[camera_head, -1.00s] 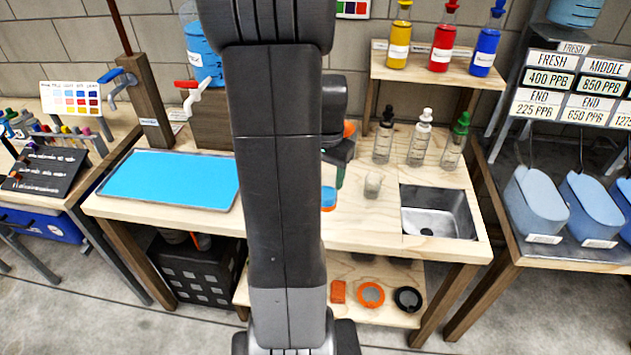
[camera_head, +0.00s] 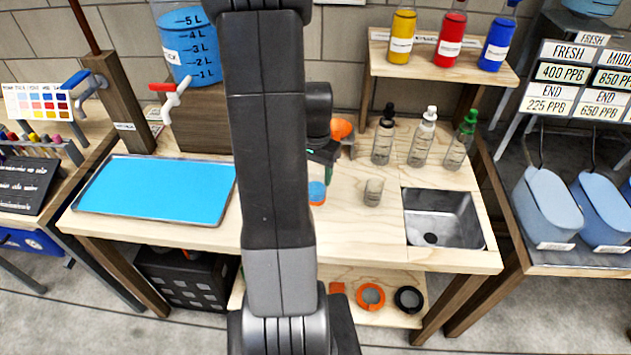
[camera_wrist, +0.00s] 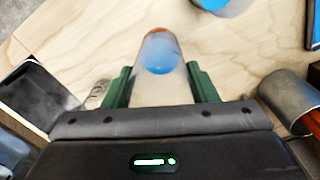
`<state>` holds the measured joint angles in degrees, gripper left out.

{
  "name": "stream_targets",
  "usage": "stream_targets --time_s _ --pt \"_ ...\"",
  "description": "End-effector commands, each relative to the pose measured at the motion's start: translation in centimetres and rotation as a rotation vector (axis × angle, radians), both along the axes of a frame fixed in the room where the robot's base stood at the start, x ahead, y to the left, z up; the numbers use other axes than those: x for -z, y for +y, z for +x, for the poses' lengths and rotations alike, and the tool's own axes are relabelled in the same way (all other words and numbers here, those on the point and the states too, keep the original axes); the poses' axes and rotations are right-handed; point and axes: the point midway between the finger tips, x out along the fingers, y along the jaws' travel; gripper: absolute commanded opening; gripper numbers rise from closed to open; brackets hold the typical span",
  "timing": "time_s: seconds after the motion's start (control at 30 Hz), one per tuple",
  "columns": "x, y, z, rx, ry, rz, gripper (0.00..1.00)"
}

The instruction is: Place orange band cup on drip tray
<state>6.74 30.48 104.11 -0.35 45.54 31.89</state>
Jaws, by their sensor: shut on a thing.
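The orange band cup (camera_wrist: 158,85) is clear, with orange at its far end and blue showing inside, in the wrist view. The green fingers of my gripper (camera_wrist: 160,90) are closed on either side of it. In the head view my arm hides much of the gripper (camera_head: 325,152). A blue-and-orange patch (camera_head: 317,192) beside the arm seems to be this cup, partly hidden. The drip tray (camera_head: 227,212) is a wide shallow tray with a bright blue surface on the left of the bench, left of my gripper.
A small clear cup (camera_head: 374,193) stands on the bench right of my arm, by the sink (camera_head: 440,215). Several dropper bottles (camera_head: 424,138) stand behind it. A red-handled tap (camera_head: 172,98) juts out behind the tray. The tray's blue surface looks clear.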

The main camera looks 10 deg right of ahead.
Motion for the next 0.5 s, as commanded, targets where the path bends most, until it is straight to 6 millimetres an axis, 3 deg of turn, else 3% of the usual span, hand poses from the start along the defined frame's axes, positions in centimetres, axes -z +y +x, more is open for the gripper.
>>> stream_targets --time_s 0.27,0.5 --pt "3.2 0.0 -0.1 0.0 0.004 0.0 0.14" --pt "3.7 0.0 0.0 0.0 -0.001 -0.001 0.14"
